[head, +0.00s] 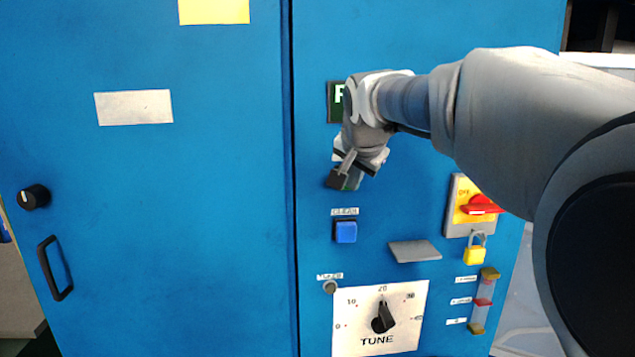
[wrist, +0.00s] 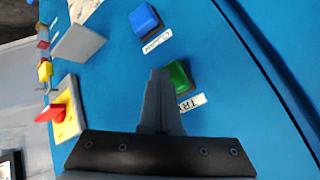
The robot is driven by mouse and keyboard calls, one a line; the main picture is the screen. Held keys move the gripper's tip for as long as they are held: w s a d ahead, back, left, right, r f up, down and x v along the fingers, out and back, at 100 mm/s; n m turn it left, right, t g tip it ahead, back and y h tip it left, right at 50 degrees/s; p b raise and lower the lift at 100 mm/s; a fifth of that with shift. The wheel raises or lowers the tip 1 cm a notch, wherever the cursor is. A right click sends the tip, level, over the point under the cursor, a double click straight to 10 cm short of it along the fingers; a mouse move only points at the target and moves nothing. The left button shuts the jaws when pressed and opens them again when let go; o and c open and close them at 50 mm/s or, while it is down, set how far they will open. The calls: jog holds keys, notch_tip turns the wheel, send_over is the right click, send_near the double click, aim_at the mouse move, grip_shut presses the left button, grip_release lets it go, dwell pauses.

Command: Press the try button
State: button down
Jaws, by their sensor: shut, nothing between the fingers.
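The green try button (wrist: 179,77) shows in the wrist view beside a white label reading TRY (wrist: 191,102). I cannot tell whether the fingertips touch the button.
The blue clean button (head: 346,232) is below on the blue panel. Right of it are a grey plate (head: 415,251), a red switch (head: 481,205) on yellow and a yellow padlock (head: 475,252). A TUNE dial (head: 382,318) is lower. The left door (head: 180,200) has a black handle (head: 55,268).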

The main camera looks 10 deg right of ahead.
jog(key=shift+s, duration=0.7)
jog(key=shift+b, duration=0.35)
jog(key=s+b, duration=0.2)
jog(key=s, duration=0.3)
jog(key=s+f+n+g, duration=0.1)
jog(key=s+f+n, duration=0.3)
jog(key=s+f, duration=0.5)
jog(key=s+f+n+g+y, duration=0.1)
jog(key=s+f+n, duration=0.3)
jog(key=s+f, duration=0.6)
jog(key=s+g, duration=0.1)
jog(key=s, duration=0.5)
jog(key=shift+n, duration=0.3)
jog(key=c, duration=1.6)
grip_release()
jog(key=shift+a+r, duration=0.1)
